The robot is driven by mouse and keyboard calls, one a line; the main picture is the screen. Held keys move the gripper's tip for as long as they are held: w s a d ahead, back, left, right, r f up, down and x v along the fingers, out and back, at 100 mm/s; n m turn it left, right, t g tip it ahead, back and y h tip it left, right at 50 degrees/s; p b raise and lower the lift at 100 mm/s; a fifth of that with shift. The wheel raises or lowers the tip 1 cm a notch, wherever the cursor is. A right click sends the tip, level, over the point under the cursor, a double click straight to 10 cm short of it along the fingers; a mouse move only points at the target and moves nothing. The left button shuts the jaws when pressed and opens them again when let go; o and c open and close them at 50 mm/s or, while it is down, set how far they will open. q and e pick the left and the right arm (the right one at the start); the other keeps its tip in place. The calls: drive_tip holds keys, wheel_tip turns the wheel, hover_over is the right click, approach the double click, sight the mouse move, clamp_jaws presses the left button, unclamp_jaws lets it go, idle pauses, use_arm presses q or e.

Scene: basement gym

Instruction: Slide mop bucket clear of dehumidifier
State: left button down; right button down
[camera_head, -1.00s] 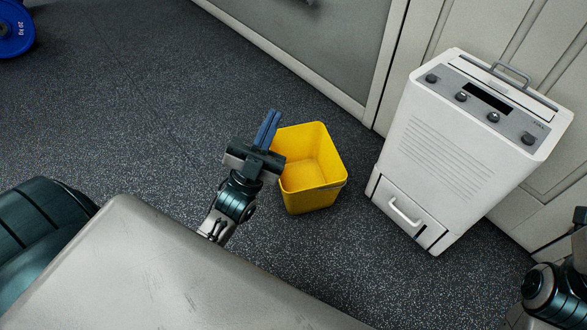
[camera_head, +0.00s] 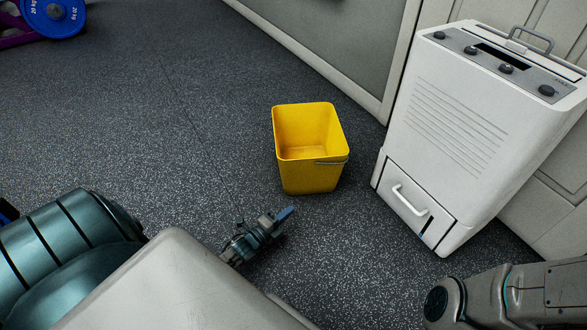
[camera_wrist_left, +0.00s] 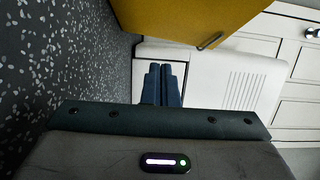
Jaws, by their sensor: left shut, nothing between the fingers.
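The yellow mop bucket (camera_head: 312,176) stands upright and empty on the floor in the head view, with its handle down on the right side. The white dehumidifier (camera_head: 452,130) stands to its right, with a narrow strip of floor visible between them. My left gripper (camera_head: 289,213) is shut and empty, below the bucket in the picture and apart from it. In the left wrist view its shut fingers (camera_wrist_left: 162,69) show in front of the dehumidifier (camera_wrist_left: 205,72), and the bucket (camera_wrist_left: 180,18) fills the top. My right gripper is out of view.
A wall with panels (camera_head: 335,45) runs behind the bucket and dehumidifier. Blue weight plates (camera_head: 55,14) are at the far upper left. The dark speckled floor (camera_head: 170,120) left of the bucket is clear. My right arm crosses the lower right.

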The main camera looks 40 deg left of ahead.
use_arm(q)
drive_tip(key=b, duration=0.4)
approach(305, 182)
drive_tip(key=w+d, duration=0.4)
drive_tip(key=d, duration=0.1)
drive_tip(key=shift+w+d+f, duration=0.1)
drive_tip(key=shift+w+f, duration=0.2)
drive_tip(key=shift+w+a+b, duration=0.65)
drive_tip(key=shift+w+a, duration=0.2)
drive_tip(key=shift+w, duration=0.1)
drive_tip(key=shift+w+a+r, duration=0.2)
drive_tip(key=shift+w+a, duration=0.2)
drive_tip(key=shift+w, duration=0.1)
drive_tip(key=shift+w, duration=0.1)
drive_tip(key=shift+w+a+b, duration=0.5)
drive_tip(key=shift+w+a, duration=0.25)
drive_tip(key=shift+w, duration=0.2)
drive_tip(key=shift+s, duration=0.1)
